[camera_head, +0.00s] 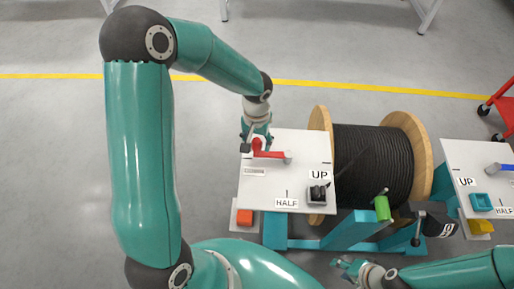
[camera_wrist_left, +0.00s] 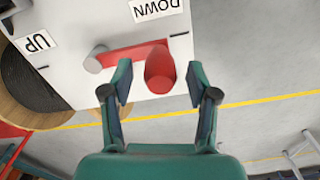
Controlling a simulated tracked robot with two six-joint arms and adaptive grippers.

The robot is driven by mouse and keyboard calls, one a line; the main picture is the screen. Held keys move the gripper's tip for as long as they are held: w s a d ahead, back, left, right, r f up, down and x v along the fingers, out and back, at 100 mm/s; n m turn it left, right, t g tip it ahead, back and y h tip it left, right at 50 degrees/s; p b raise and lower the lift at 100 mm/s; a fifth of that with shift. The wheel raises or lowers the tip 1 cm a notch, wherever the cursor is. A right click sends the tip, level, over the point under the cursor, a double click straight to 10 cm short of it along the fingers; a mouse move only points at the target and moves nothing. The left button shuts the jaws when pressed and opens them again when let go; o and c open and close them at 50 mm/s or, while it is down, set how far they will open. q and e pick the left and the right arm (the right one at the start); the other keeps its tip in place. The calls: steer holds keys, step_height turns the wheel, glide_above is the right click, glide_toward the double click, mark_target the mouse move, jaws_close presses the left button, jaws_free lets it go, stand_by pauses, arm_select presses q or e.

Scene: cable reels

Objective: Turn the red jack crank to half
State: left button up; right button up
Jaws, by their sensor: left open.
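The red jack crank (camera_head: 270,154) lies on a white panel (camera_head: 262,190). Its arm runs left from a grey hub, and an upright red knob stands at its outer end. In the left wrist view the crank arm (camera_wrist_left: 135,54) and the red knob (camera_wrist_left: 160,72) show near the DOWN label. My left gripper (camera_head: 257,140) is open at the knob, with one finger on each side in the wrist view (camera_wrist_left: 158,78); I cannot tell whether they touch it. The HALF mark (camera_head: 286,203) is at the panel's front. My right gripper (camera_head: 352,268) is low, away from the crank; its opening is unclear.
A UP label (camera_head: 318,174) and a black block (camera_head: 317,194) are on the panel's right. A cable reel (camera_head: 372,165) stands just right of it. A second panel (camera_head: 480,160) with a blue crank (camera_head: 499,167) is farther right. A green cylinder (camera_head: 382,208) stands in front of the reel.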

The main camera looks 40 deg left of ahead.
arm_select(q)
steer(key=shift+f, duration=1.9)
jaws_close()
